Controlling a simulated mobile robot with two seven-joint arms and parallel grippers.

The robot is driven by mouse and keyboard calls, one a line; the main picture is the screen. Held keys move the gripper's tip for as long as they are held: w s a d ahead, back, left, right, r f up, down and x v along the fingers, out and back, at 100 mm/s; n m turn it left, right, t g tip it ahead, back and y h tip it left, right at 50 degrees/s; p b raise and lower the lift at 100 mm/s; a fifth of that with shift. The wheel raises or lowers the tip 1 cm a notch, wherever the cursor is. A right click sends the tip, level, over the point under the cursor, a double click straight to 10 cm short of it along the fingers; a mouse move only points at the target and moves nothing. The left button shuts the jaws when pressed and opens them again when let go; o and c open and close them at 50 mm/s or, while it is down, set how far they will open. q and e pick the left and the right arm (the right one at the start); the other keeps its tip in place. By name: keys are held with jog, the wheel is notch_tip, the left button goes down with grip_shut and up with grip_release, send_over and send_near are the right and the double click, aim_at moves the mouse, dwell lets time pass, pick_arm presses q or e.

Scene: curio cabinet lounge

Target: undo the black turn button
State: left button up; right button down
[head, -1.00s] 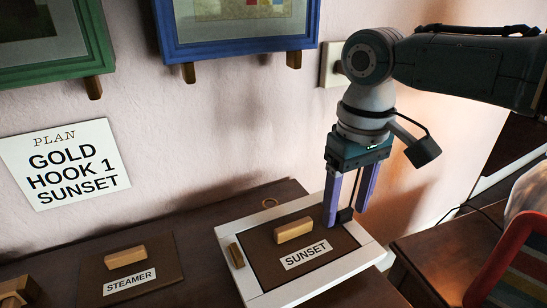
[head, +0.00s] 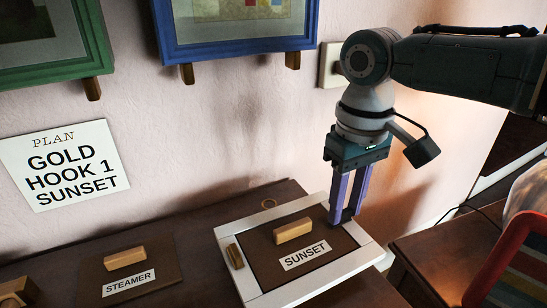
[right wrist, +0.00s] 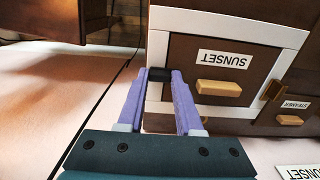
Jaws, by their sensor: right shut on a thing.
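A white picture frame (head: 229,244) lies on the dark table with its brown backing board (head: 330,250) up. The board has a SUNSET label and a wooden block. The black turn button (right wrist: 158,74) sits at the edge of the frame and shows in the right wrist view between my fingertips. My right gripper (head: 343,217) points down at the frame's right side and is shut on the black turn button. In the head view its fingers hide the button. A wooden turn button (head: 235,256) is on the frame's opposite side. My left gripper is not in view.
A brown board labelled STEAMER (head: 170,264) lies left of the frame. A small ring (head: 269,203) lies behind the frame. A plan sign (head: 65,165) and framed pictures (head: 235,47) are on the wall. A red chair (head: 500,250) stands at right.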

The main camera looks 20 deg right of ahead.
jog(key=n+p, duration=0.2)
jog(key=n, duration=0.1)
jog(key=shift+s+r, duration=0.1)
jog(key=n+p, duration=0.1)
jog(key=n, duration=0.3)
jog(key=shift+s+n, duration=0.1)
jog(key=shift+n, duration=0.2)
jog(key=n, duration=0.5)
jog(key=shift+d+p, duration=0.15)
jog(key=shift+p, duration=0.2)
jog(key=n, duration=0.5)
jog(key=shift+d, duration=0.1)
jog(key=c, duration=0.6)
grip_release()
